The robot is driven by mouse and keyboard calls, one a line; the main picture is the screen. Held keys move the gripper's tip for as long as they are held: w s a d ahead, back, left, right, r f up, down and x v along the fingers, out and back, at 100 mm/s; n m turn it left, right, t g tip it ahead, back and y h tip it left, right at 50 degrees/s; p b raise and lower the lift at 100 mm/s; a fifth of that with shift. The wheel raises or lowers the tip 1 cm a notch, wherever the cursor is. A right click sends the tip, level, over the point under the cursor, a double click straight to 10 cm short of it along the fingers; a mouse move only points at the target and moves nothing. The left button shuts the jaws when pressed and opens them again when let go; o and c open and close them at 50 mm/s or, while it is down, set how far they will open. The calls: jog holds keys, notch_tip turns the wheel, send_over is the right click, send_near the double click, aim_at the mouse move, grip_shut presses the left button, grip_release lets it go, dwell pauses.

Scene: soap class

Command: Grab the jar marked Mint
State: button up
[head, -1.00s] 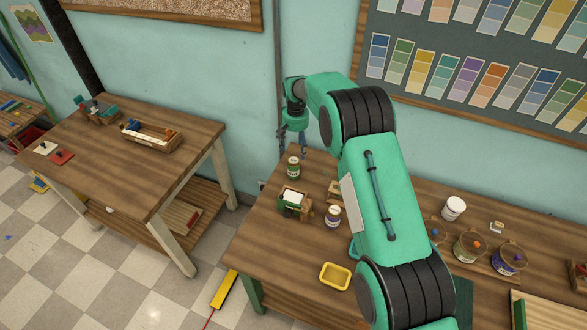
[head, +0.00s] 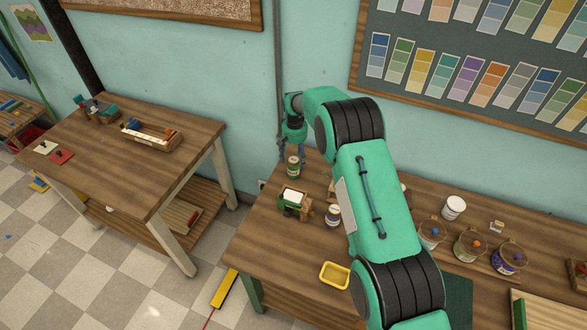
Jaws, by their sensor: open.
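A small green jar (head: 293,168) with a pale label stands upright near the back left corner of the table; its lettering is too small to read. Another jar (head: 333,215) with a pale label and a dark band stands nearer the front, beside my arm. Its lettering is also unreadable. My gripper (head: 292,157) points down at the green jar, its fingers open around or just above the jar's top. I cannot tell whether they touch it.
A green box with white paper (head: 292,199) stands in front of the green jar. A yellow tray (head: 335,275) lies near the front edge. A white jar (head: 453,208) and several tubs (head: 470,246) stand right of my arm. The wall is close behind my gripper.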

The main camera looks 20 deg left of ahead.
aim_at(293, 168)
jog(key=shift+f, duration=1.15)
jog(key=shift+a+f, duration=0.15)
jog(key=shift+f, duration=1.15)
jog(key=shift+a+f, duration=0.15)
jog(key=shift+f, duration=1.15)
jog(key=c, duration=1.5)
jog(key=shift+r, duration=0.15)
jog(key=shift+r, duration=4.9)
